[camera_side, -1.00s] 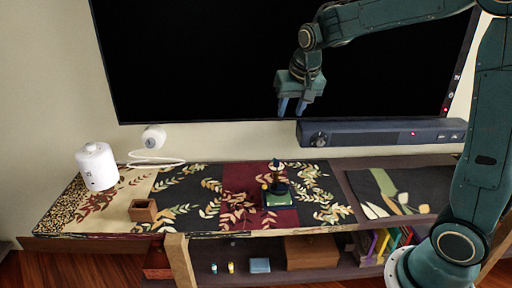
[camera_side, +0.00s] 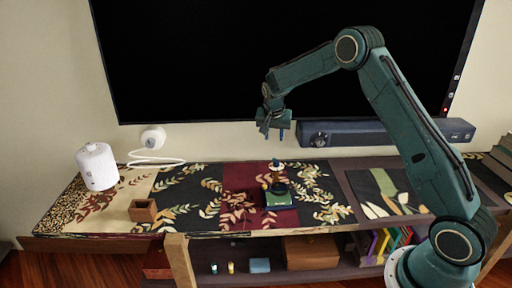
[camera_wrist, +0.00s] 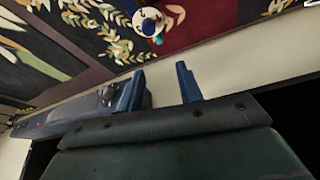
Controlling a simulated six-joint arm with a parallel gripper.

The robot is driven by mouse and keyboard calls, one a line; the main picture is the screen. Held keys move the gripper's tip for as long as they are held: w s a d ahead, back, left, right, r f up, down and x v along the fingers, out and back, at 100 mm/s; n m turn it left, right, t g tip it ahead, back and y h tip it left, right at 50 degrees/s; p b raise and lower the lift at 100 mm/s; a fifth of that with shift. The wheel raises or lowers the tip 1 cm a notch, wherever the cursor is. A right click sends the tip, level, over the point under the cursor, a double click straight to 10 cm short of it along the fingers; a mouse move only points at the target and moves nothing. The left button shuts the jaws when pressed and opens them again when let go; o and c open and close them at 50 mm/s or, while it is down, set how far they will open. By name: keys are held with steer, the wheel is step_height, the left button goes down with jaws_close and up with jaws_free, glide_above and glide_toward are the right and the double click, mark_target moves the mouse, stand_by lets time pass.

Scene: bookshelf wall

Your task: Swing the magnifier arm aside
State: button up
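The magnifier (camera_side: 278,199) is a small device with a green base, a dark upright part and a brass-coloured piece at its side. It stands on the dark red part of the cloth runner. In the wrist view its top (camera_wrist: 148,21) shows at the upper edge, with a white and blue part; which part is the swinging arm is unclear. My gripper (camera_side: 273,133) is above and behind it, in front of the screen, not touching it. Its two blue fingers are apart with nothing between them, also in the wrist view (camera_wrist: 161,82).
A large black screen (camera_side: 200,60) and a soundbar (camera_side: 375,133) stand behind. A white canister (camera_side: 97,166), a small wooden box (camera_side: 143,210) and a white round device with a cable (camera_side: 153,138) are at the left. The runner around the magnifier is mostly clear.

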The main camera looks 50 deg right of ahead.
steer(key=shift+d+f, duration=0.15)
steer(key=shift+f, duration=0.1)
steer(key=shift+x, duration=6.75)
steer(key=shift+d, duration=0.1)
steer(key=shift+c, duration=0.3)
jaws_close()
